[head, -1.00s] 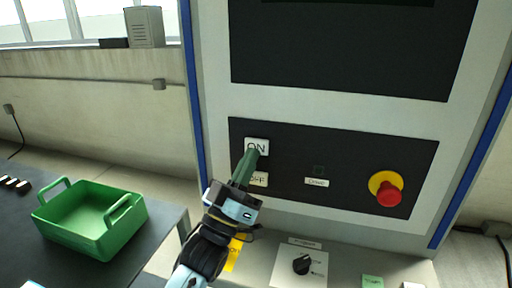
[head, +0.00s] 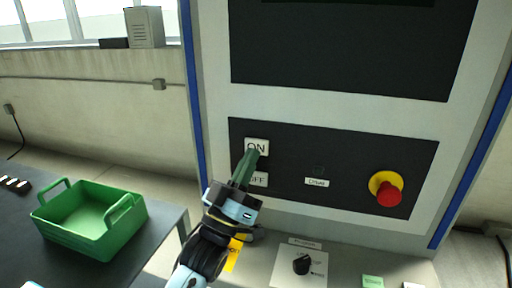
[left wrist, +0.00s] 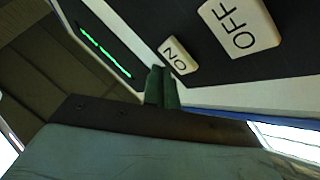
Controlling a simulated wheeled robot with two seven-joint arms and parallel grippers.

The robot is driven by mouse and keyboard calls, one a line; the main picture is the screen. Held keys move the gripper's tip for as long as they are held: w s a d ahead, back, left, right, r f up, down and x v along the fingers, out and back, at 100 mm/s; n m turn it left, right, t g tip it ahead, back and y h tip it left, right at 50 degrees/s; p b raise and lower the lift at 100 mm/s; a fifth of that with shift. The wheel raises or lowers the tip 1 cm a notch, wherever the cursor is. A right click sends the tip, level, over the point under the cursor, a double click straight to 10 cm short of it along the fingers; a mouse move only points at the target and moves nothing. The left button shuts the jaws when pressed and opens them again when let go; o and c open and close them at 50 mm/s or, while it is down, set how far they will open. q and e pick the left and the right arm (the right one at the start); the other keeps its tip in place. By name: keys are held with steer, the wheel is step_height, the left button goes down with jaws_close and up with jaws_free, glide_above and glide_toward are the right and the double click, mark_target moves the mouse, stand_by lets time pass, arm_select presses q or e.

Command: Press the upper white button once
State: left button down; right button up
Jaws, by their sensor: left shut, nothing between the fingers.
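The upper white button (head: 257,145), marked ON, sits on the dark control panel. A second white button (head: 260,180), marked OFF, is below it and partly hidden by my left gripper. My left gripper (head: 252,155) is shut and empty, with its green fingertips at the lower edge of the ON button. In the left wrist view the shut fingers (left wrist: 162,88) are right beside the ON button (left wrist: 178,56), and the OFF button (left wrist: 239,25) is farther off. I cannot tell whether the tips touch ON or whether it is pushed in. My right gripper is out of view.
A red emergency knob on a yellow base (head: 387,189) is at the panel's right. A black rotary switch (head: 302,264) is on the ledge below. A green crate (head: 88,246) stands on the dark table at left. A lit green strip (left wrist: 104,51) shows in the left wrist view.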

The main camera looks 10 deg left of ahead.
arm_select(q)
steer(key=shift+w, duration=0.2)
stand_by(0.5)
steer(key=shift+w, duration=0.25)
steer(key=shift+w, duration=0.35)
stand_by(0.5)
steer(key=shift+s, duration=0.15)
stand_by(0.3)
steer(key=shift+s+p, duration=0.3)
steer(key=shift+s, duration=0.35)
steer(key=s+p, duration=0.2)
steer(key=s, duration=0.3)
